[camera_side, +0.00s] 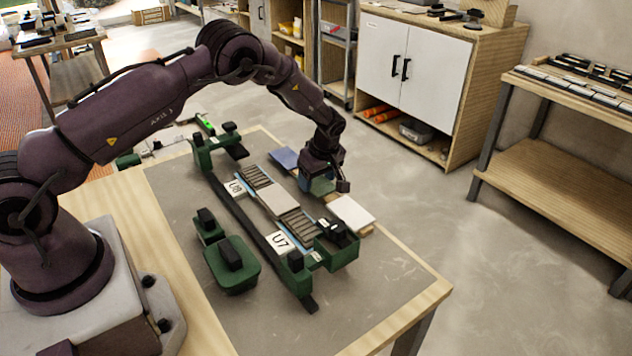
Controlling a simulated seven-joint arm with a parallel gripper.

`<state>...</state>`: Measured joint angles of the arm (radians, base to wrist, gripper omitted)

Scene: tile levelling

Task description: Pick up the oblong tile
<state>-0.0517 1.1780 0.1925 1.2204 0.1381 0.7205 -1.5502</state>
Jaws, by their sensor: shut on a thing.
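My gripper (322,182) points down over a row of tiles to the right of the green levelling frame. It is shut on a dull green-blue tile (320,188), which is partly hidden by the fingers. Whether that tile is clear of its support I cannot tell. A blue tile (285,158) lies behind it and a white tile (351,212) in front of it, both apart from the fingers. Which of these is oblong is hard to tell from this angle.
The levelling frame has green end blocks (342,246) and a dark rail (238,212) with labels U8 (236,187) and U7 (280,241). A green block with a black knob (232,265) stands to its left. The grey mat (370,290) is clear at the front right.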

